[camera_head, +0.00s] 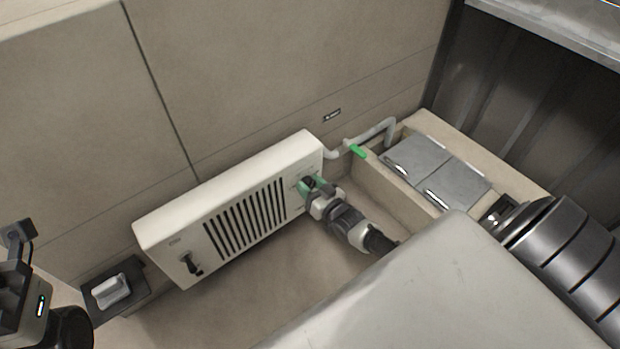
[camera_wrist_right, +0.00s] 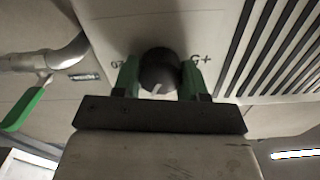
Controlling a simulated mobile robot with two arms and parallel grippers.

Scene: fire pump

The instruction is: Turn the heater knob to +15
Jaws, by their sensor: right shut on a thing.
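The white heater (camera_head: 235,205) is a long box with a slatted grille, set along the wall in the head view. Its dark round knob (camera_wrist_right: 158,70) shows in the right wrist view, with a light mark on its face near the lower side and partly readable print on the panel to either side. My right gripper (camera_head: 309,184) is at the heater's right end. Its green fingers (camera_wrist_right: 160,78) are shut on the knob, one on each side. My left gripper (camera_head: 18,262) is at the left edge of the head view, away from the heater; its fingers do not show clearly.
A grey pipe with a green lever (camera_head: 357,151) runs right of the heater. Grey lidded boxes (camera_head: 436,172) sit in a recess farther right. A black switch (camera_head: 190,263) is at the heater's left end. A wall box with a light handle (camera_head: 111,290) stands below left.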

